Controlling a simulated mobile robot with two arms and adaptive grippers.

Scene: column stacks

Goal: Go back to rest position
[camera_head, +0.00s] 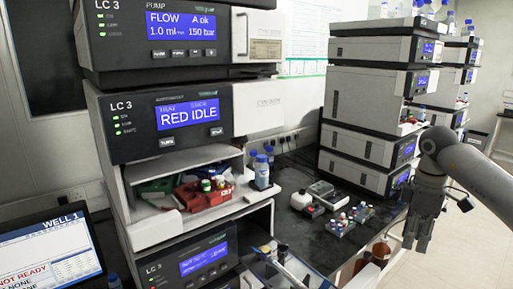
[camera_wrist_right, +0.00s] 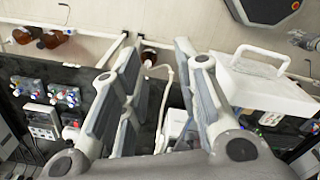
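My right gripper (camera_head: 418,240) hangs at the right of the head view, fingers pointing down, over the bench's right edge. In the right wrist view its two fingers (camera_wrist_right: 160,75) stand apart with nothing gripped between them. The near column stack (camera_head: 170,115) shows blue screens, one reading "RED IDLE".
A second instrument stack (camera_head: 367,95) stands behind, left of my right arm. Small vial racks (camera_head: 352,219) and a white container (camera_head: 302,200) sit on the dark bench (camera_head: 310,240). A laptop (camera_head: 48,250) is at lower left. Brown bottles (camera_head: 381,251) are by the bench edge. Floor at right is clear.

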